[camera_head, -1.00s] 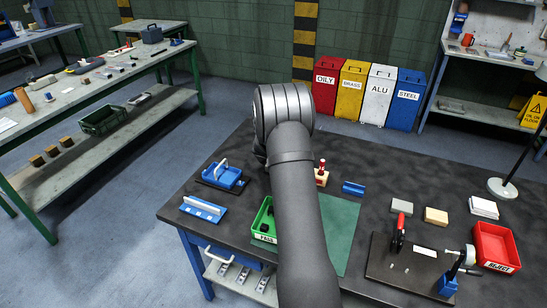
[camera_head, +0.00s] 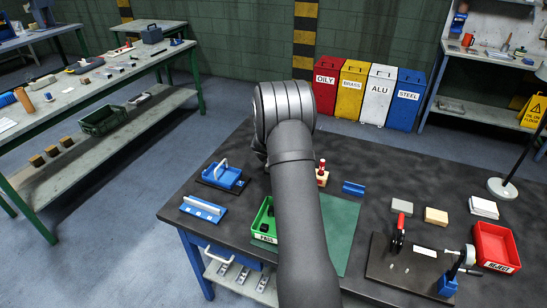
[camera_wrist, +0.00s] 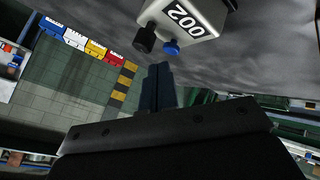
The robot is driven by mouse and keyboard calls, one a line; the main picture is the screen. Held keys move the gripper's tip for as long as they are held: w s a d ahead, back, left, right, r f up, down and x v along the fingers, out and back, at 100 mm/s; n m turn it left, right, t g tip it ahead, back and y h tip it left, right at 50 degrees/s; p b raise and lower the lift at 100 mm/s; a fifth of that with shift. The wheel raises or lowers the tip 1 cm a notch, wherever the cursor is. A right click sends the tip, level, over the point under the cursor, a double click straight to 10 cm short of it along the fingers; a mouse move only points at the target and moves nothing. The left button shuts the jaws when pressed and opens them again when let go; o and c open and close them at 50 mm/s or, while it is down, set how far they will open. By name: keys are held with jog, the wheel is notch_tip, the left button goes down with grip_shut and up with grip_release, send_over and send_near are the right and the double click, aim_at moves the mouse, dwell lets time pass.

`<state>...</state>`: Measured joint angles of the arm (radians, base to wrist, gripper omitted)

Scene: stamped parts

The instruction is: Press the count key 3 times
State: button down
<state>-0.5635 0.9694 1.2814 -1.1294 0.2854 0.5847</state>
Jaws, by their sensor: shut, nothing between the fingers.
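A pale counter box (camera_wrist: 209,32) shows at the top of the wrist view, its display reading 002. It has a black key (camera_wrist: 144,40) and a blue key (camera_wrist: 171,48) side by side; no label tells which is the count key. My gripper (camera_wrist: 158,70) is shut and empty, its tips close to the keys, nearest the blue one. A small gap seems to show between them, but I cannot tell contact for sure. In the head view my arm hides the counter and the fingers.
On the dark bench stand a green bin (camera_head: 262,236), a blue fixture with handle (camera_head: 222,176), a red-handled stamp (camera_head: 322,174), a blue block (camera_head: 353,188) and a red bin (camera_head: 494,247). A green mat (camera_head: 340,232) lies beside my arm. The bench's back middle is clear.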

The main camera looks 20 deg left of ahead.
jog(key=shift+r, duration=0.1)
jog(key=shift+r, duration=2.5)
dwell(0.8)
notch_tip(320, 180, up, 4)
jog(key=shift+f, duration=0.1)
dwell(0.4)
jog(key=shift+f, duration=4.45)
jog(key=shift+f, duration=0.15)
jog(key=shift+f, duration=0.25)
